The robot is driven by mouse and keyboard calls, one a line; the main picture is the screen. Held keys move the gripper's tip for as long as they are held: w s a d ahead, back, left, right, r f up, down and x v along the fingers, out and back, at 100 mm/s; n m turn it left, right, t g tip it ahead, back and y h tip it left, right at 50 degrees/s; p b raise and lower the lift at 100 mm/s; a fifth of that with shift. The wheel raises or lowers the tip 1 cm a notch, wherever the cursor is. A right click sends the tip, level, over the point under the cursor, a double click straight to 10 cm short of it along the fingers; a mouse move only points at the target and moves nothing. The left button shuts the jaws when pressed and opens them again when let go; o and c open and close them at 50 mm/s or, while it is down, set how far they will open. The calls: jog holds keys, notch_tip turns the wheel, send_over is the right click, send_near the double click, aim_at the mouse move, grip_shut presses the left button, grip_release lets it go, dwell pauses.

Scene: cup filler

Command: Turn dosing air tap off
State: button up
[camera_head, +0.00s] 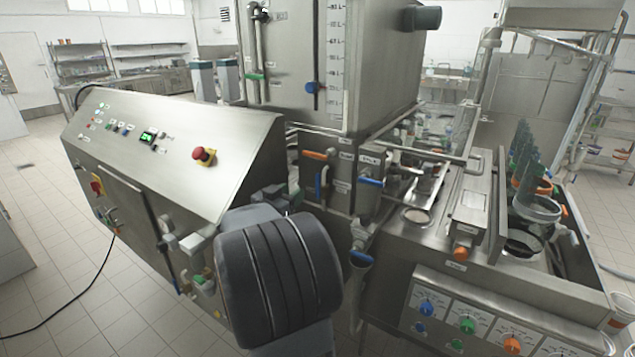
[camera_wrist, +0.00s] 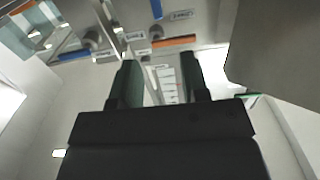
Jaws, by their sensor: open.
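I cannot read the tap labels, so I cannot tell which handle is the dosing air tap. In the head view, an orange lever (camera_head: 316,154) and a blue lever (camera_head: 370,181) lie sideways on the steel front under the tank. Another blue lever (camera_head: 318,185) hangs upright below the orange one. In the wrist view, an orange handle (camera_wrist: 174,41) and a blue handle (camera_wrist: 157,9) show beyond my gripper (camera_wrist: 158,80). My gripper is open, with nothing between its two dark fingers. It appears apart from the handles. In the head view my arm hides it.
The sloped control panel (camera_head: 175,135) with a red stop button (camera_head: 204,156) stands at the left. The steel tank (camera_head: 385,70) rises behind the levers. The filling bench (camera_head: 480,250) with knobs and cups is at the right. Tiled floor is open at the left.

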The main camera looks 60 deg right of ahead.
aim_at(317, 176)
jog(key=d+p, duration=0.1)
jog(key=d, duration=1.2)
jog(key=shift+s+d, duration=0.15)
grip_shut()
